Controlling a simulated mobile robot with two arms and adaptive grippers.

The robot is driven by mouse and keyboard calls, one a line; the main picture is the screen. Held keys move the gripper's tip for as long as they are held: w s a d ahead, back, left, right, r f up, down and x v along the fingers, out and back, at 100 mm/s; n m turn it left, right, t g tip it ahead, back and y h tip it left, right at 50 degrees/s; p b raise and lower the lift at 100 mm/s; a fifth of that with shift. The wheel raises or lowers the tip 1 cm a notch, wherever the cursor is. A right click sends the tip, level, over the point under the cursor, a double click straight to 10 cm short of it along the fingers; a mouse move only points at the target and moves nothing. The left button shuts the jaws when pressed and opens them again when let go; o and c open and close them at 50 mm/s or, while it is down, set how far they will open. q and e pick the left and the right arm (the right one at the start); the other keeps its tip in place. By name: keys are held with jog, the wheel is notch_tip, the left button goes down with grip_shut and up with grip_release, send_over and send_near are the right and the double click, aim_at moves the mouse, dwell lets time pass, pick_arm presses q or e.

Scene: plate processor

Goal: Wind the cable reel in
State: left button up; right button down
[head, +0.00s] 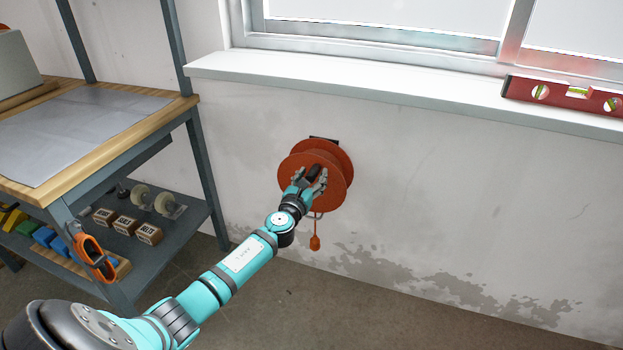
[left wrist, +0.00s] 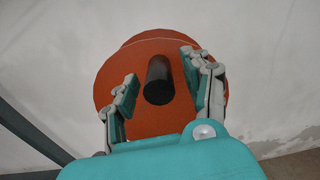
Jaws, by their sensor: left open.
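The orange cable reel (head: 330,192) is mounted on the wall below the window sill. A black handle (head: 314,172) sticks out from its front disc. An orange plug end (head: 315,242) hangs just below the reel. My left gripper (head: 309,183) is in front of the reel at the handle. In the left wrist view the reel (left wrist: 142,62) fills the middle, and its black handle (left wrist: 159,80) stands between the open fingers of my left gripper (left wrist: 163,88). Gaps show on both sides of the handle. My right gripper is not in view.
A workbench (head: 70,185) stands at the left, with boxes and tools on its lower shelf (head: 165,250). A red spirit level (head: 570,94) lies on the window sill (head: 400,98). The wall and floor right of the reel are clear.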

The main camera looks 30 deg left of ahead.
pick_arm(q)
grip_shut()
dwell(0.3)
